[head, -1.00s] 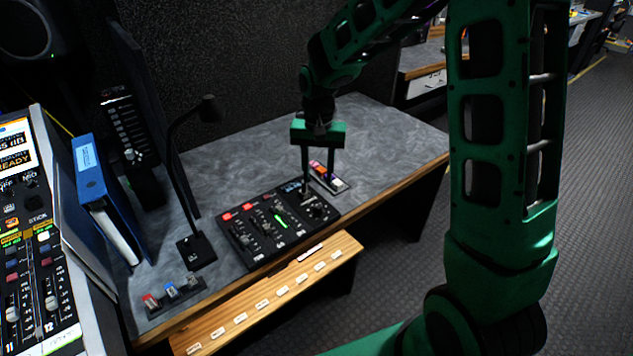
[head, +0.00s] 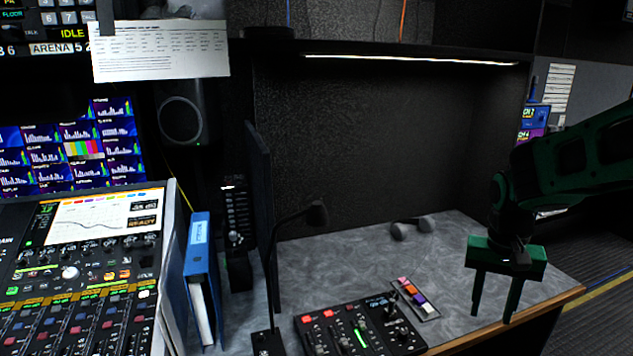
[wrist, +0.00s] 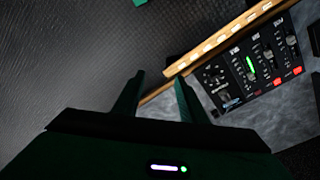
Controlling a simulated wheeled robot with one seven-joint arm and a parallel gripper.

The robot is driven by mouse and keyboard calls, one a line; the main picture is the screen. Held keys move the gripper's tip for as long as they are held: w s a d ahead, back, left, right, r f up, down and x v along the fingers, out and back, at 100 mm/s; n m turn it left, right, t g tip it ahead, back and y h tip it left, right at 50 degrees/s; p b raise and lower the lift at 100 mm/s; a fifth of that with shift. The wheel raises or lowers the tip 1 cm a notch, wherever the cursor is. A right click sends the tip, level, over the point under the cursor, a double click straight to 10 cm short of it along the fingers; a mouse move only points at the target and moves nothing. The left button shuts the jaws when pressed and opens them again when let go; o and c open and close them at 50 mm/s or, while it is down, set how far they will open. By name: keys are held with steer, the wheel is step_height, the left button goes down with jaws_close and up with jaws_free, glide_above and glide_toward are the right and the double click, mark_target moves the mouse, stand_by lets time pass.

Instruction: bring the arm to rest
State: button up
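My green arm reaches in from the right in the head view. My gripper (head: 492,296) points down above the right end of the grey desk (head: 455,240), near its front edge. Its two fingers are apart with nothing between them. The wrist view shows the same spread, empty fingers (wrist: 158,98), with dark floor and the wooden desk edge beyond. The black control panel (head: 362,330) with red buttons and a green-lit fader is left of my gripper in the head view. It also shows at upper right in the wrist view (wrist: 255,62).
A tray of coloured pieces (head: 416,300) lies behind the panel. A gooseneck microphone (head: 316,213), blue binder (head: 200,275) and mixing console (head: 85,270) stand to the left. A dark grey object (head: 412,228) lies at the back of the desk. Open floor (head: 600,295) is at right.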

steer(key=s+d+r, duration=0.1)
steer(key=s+d, duration=0.1)
steer(key=s, duration=0.8)
steer(key=s+d+r+y, duration=0.1)
steer(key=s+d, duration=0.2)
steer(key=s, duration=0.7)
steer(key=shift+r+m, duration=0.15)
steer(key=shift+m, duration=0.15)
steer(key=shift+w+f, duration=0.25)
steer(key=shift+w, duration=0.4)
steer(key=shift+c, duration=0.9)
